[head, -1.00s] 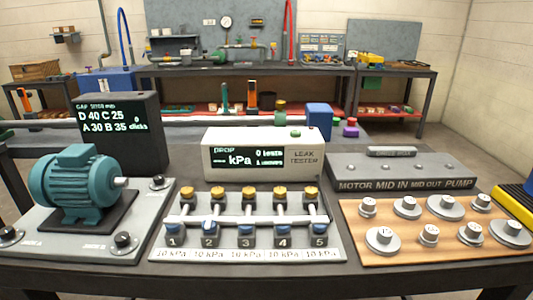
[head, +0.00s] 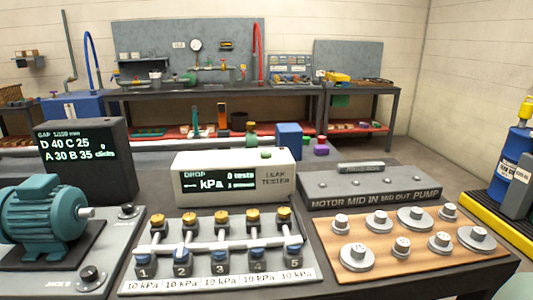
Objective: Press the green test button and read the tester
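The leak tester (head: 236,177) is a white box standing at the middle of the workbench. Its dark display (head: 219,180) reads "DROP", "-- kPa" and "0 tests"; the small line under that is too blurred to read. The green test button (head: 266,154) is on top of the box, toward its right side. In front of the tester is a valve manifold (head: 204,270) with yellow knobs (head: 221,216) above and blue numbered parts 1 to 5 below, labelled 10 kPa. My gripper is not in view.
A teal motor (head: 42,215) and a gap display (head: 85,160) stand at left. At right are a grey rack (head: 369,190) marked MOTOR, MID IN, MID OUT, PUMP and a wooden board (head: 490,243) with metal discs. A blue drum (head: 515,165) stands far right.

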